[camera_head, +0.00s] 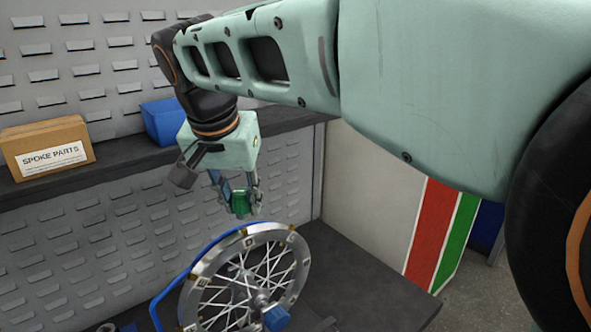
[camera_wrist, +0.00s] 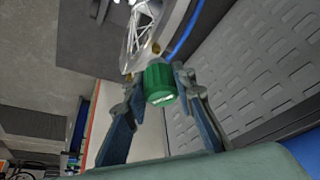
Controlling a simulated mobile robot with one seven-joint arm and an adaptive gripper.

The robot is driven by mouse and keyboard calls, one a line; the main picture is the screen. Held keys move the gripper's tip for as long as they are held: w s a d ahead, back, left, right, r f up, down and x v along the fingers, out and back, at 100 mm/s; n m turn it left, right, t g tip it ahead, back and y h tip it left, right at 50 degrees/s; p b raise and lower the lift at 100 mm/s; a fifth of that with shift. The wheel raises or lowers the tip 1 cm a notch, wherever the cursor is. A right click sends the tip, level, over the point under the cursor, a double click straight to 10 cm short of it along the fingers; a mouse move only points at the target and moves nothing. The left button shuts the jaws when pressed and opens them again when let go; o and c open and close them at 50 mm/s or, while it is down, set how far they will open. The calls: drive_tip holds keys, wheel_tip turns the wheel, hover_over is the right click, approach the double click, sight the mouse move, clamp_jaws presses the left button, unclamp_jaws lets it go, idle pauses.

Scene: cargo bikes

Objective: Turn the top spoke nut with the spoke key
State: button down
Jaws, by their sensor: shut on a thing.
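My gripper (camera_head: 239,200) is shut on a green spoke key (camera_head: 240,201), just above the top of the wheel. In the wrist view the ribbed green key sits between the two fingers of my gripper (camera_wrist: 158,84). The spoked wheel (camera_head: 203,272) stands upright in a blue stand (camera_head: 165,290), with small brass-coloured nuts along its rim. In the wrist view a brass nut (camera_wrist: 156,47) shows on the rim (camera_wrist: 178,35), close beyond the key. The key's far end is hidden there, so I cannot tell whether it touches a nut.
A cardboard box marked SPOKE PARTS (camera_head: 48,148) and a blue bin (camera_head: 163,121) stand on the shelf (camera_head: 125,154) behind. The dark bench (camera_head: 365,285) is clear to the right of the wheel. A panel with red and green stripes (camera_head: 432,232) stands beyond it.

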drive_tip(key=shift+r+p, duration=1.2)
drive_tip(key=shift+r, duration=0.7)
drive_tip(key=shift+f, duration=0.1)
